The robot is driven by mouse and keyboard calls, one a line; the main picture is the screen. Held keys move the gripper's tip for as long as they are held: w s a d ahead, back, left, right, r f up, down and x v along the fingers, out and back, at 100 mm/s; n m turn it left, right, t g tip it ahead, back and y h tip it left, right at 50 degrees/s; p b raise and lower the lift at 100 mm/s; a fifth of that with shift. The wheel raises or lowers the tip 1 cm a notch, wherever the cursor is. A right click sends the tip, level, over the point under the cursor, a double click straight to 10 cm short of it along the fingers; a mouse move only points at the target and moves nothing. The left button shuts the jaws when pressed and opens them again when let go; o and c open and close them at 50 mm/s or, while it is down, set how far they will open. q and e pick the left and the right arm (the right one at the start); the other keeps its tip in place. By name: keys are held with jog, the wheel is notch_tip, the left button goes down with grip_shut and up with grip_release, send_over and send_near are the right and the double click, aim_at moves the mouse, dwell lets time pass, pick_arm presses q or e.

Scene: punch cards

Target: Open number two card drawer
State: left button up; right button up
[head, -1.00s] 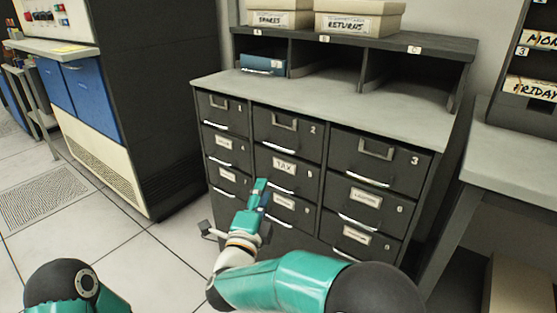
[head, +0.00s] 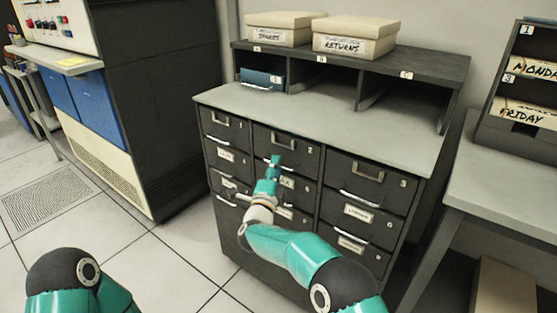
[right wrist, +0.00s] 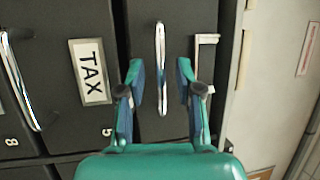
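The number two drawer (head: 296,142) is the top middle drawer of a dark cabinet. It looks shut, flush with its neighbours, and has an empty label frame above a pale bar handle. My right gripper (head: 275,161) is at its lower edge and covers part of the handle. In the right wrist view, the number two handle (right wrist: 160,50) runs upright in the picture between the fingers of my right gripper (right wrist: 160,75). The fingers are apart, with a gap on each side of the handle. My left gripper is out of view.
The number five drawer, with its TAX label (right wrist: 90,72), is directly below. Drawer three (head: 370,180) is to the right. The cabinet top (head: 330,118) is clear in front of shelves with boxes. A side table (head: 500,170) stands at right.

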jog(key=shift+w+d, duration=0.15)
jog(key=shift+w, duration=0.4)
jog(key=shift+c, duration=0.2)
grip_shut()
